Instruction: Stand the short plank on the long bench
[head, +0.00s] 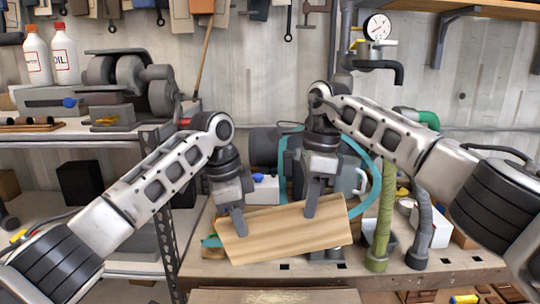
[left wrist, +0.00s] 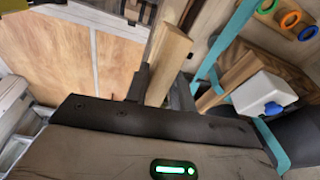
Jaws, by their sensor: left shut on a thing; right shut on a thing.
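The short plank (head: 285,232), pale striped wood, is held by both my grippers with its broad face toward the head camera. It slopes slightly, its right end higher in the picture. My left gripper (head: 238,222) is shut on it near its left end, and my right gripper (head: 311,203) is shut on it right of its middle. In the left wrist view the plank (left wrist: 168,62) shows edge-on between the dark fingers. The long bench (head: 410,268) lies behind and below the plank. I cannot tell whether the plank touches it.
Behind the plank stand a teal band-shaped frame (head: 372,180) and a grey machine. A green post (head: 381,225) and a grey hose (head: 421,225) stand to the right. A shelf unit (head: 160,190) is at the left. A wooden surface (head: 275,296) shows at the bottom edge.

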